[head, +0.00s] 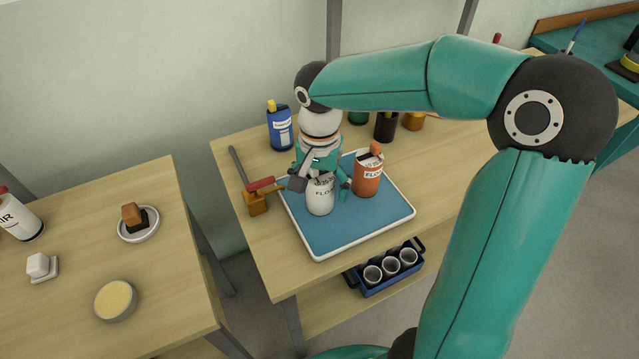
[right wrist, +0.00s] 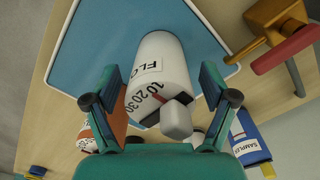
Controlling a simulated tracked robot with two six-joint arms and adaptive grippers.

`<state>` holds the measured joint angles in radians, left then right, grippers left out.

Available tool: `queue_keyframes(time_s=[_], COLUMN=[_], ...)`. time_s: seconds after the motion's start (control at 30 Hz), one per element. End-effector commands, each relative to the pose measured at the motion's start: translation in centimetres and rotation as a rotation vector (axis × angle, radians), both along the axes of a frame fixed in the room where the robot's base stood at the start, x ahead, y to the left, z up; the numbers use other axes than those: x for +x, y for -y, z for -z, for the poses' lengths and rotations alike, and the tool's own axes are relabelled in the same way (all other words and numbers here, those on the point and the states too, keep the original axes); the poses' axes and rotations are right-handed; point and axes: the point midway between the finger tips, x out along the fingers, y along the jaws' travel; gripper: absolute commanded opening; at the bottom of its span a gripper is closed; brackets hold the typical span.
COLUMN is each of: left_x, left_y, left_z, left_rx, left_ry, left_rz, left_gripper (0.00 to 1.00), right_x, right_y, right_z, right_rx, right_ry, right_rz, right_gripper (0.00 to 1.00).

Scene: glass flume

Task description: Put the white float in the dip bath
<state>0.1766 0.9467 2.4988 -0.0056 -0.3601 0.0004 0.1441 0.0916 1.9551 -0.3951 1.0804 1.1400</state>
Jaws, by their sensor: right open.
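The white float (head: 320,199) is a white cylinder with black lettering, standing on a blue tray with a white rim (head: 352,233). My right gripper (head: 322,184) is above it, pointing down. In the right wrist view the white float (right wrist: 160,62) lies between the two open fingers of my right gripper (right wrist: 160,88), with gaps on both sides, and its pale top knob faces the camera. An orange float (head: 368,180) stands on the same tray, just right of the white one. I cannot tell which thing is the dip bath. My left gripper is out of view.
A blue bottle (head: 280,128) and several other bottles are behind. A blue rack of cups (head: 388,268) sits below the front edge. A second table (head: 70,240) at left bears small items.

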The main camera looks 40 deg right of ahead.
Motion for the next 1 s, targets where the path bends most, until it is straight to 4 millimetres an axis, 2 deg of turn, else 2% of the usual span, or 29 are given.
queue_keyframes(time_s=[0.17, 0.33, 0.8, 1.0], left_x=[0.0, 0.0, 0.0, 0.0], left_y=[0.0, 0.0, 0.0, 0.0], left_z=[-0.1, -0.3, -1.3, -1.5], left_rx=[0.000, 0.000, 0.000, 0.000], left_ry=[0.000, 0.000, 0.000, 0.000], left_rz=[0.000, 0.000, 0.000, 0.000], left_gripper=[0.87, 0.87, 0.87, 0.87], right_x=[0.0, 0.1, 0.2, 0.1], right_y=[0.0, 0.0, -0.1, 0.0], right_z=[-0.1, -1.3, -10.1, -12.0], right_rx=[0.000, 0.000, 0.000, 0.000], right_ry=[0.000, 0.004, 0.004, 0.000], right_rz=[0.000, 0.000, -0.002, -0.001], right_gripper=[0.84, 0.84, 0.84, 0.84])
